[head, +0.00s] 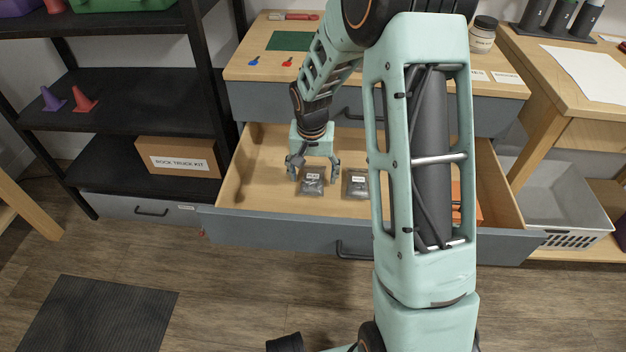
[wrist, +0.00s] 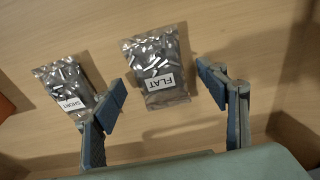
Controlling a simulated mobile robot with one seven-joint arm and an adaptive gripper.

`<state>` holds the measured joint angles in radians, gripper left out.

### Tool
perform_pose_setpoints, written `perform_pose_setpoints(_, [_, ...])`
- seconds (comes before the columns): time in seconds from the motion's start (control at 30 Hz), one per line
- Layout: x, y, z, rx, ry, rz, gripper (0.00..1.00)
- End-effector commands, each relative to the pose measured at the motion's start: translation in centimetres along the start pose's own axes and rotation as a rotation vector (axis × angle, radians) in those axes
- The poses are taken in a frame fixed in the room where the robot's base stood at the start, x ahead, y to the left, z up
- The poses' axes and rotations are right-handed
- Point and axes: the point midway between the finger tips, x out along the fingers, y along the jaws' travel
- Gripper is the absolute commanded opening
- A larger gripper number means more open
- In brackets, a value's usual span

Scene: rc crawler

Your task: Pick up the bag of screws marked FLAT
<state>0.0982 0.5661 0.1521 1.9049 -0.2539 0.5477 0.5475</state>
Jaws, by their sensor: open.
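The bag of screws marked FLAT (wrist: 160,72) is a clear bag with a white label, lying on the drawer floor. It sits between and a little beyond my open fingers in the wrist view. A second bag marked SHORT (wrist: 68,88) lies to its left there, close to the left finger. My gripper (wrist: 165,88) is open with nothing between its fingers. In the head view my gripper (head: 313,168) is down in the open drawer, over the left bag (head: 312,182), its label too small to read surely. The other bag (head: 356,184) lies to the right, partly near my arm.
The pulled-out drawer (head: 250,185) has walls around the bags. An orange object (head: 468,208) lies at its right, partly hidden by my arm. A desktop (head: 250,65) overhangs behind. The drawer's left side is clear.

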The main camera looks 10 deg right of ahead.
Motion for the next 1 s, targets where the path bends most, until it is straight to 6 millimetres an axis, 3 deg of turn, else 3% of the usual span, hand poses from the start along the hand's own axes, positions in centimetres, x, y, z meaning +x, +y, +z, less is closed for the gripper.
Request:
perform_pose_setpoints(0.4, [0.24, 0.00, 0.05, 0.000, 0.000, 0.000, 0.67])
perform_pose_setpoints(0.8, [0.24, 0.00, 0.05, 0.000, 0.000, 0.000, 0.23])
perform_pose_setpoints(1.0, [0.22, 0.00, 0.03, 0.000, 0.000, 0.000, 0.22])
